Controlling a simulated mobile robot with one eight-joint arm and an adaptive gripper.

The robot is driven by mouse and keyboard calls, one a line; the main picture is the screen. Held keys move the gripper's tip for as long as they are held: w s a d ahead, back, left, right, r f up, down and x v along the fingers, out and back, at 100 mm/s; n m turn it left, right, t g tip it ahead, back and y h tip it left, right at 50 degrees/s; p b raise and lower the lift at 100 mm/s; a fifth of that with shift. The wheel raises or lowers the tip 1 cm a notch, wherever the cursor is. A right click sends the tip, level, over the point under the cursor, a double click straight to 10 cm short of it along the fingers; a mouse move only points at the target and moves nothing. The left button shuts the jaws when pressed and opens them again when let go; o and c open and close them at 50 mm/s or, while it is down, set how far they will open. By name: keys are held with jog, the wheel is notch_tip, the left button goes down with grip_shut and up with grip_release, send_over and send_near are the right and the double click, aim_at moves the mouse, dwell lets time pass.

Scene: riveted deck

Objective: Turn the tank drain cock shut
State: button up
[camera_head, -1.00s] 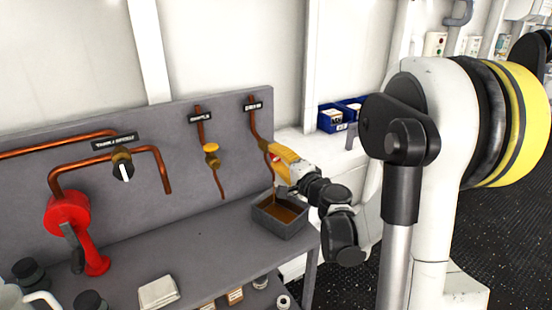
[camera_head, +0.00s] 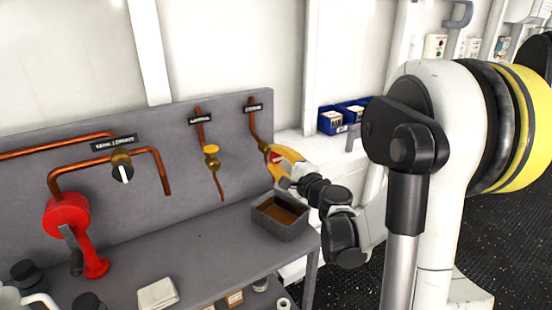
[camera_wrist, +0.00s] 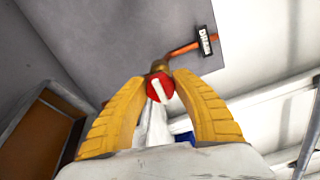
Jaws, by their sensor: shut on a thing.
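The drain cock (camera_wrist: 163,84) has a red knob with a white pointer bar, on a brass body below a copper pipe with a DRAIN label (camera_wrist: 205,41). In the head view its red knob (camera_head: 275,156) shows only in part behind my fingers. My gripper (camera_head: 271,157) has yellow fingers, which also show in the wrist view (camera_wrist: 162,88), one on each side of the knob. It is shut on the knob. In the wrist view the white bar slants between the fingers. A grey tray (camera_head: 279,229) with brown liquid stands below.
A red hand pump (camera_head: 68,216) is farther left. Blue bins (camera_head: 331,122) stand behind on the right.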

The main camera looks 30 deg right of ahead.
jog(key=o, duration=1.2)
jog(key=shift+s, duration=0.1)
jog(key=s, duration=1.1)
jog(key=shift+s+d, duration=0.2)
jog(key=shift+s, duration=0.2)
